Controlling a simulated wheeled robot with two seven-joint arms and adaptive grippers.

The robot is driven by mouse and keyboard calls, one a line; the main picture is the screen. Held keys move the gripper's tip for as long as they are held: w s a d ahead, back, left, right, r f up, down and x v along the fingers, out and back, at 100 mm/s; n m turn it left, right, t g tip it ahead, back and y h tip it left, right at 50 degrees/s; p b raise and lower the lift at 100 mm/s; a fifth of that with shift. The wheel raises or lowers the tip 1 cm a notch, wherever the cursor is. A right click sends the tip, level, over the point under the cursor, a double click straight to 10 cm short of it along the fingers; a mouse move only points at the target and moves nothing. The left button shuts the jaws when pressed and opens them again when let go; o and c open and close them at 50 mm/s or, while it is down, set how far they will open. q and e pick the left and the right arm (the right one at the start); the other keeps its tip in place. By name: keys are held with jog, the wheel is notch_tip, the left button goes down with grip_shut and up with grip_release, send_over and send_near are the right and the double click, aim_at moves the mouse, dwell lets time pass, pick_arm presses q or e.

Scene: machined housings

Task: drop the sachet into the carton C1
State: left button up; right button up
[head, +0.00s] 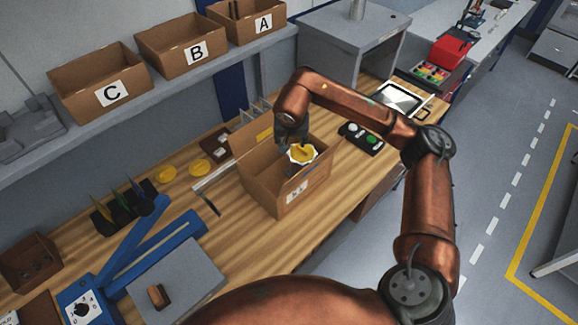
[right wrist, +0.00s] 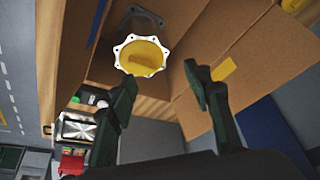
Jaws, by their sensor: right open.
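The carton (head: 264,194) stands open on the wooden bench. A label on its front is too small to read surely as C1. It fills much of the right wrist view (right wrist: 240,35). A yellow round part with a white scalloped rim (head: 302,154) shows at its opening, and also in the right wrist view (right wrist: 143,57). My right gripper (head: 291,139) is above the carton. Its fingers are apart with nothing between them (right wrist: 160,92). I cannot surely identify the sachet; small white pieces lie on a dark tray (head: 213,145) behind the carton. My left gripper is out of view.
Cartons lettered C (head: 75,92), B (head: 172,60) and A (head: 240,30) stand on the shelf above. Yellow discs (head: 166,174) lie left of the carton. A dark box with coloured buttons (head: 362,138) is to its right. A blue fixture (head: 130,250) occupies the bench's front left.

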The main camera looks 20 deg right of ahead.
jog(key=v, duration=0.9)
jog(key=shift+a, duration=0.1)
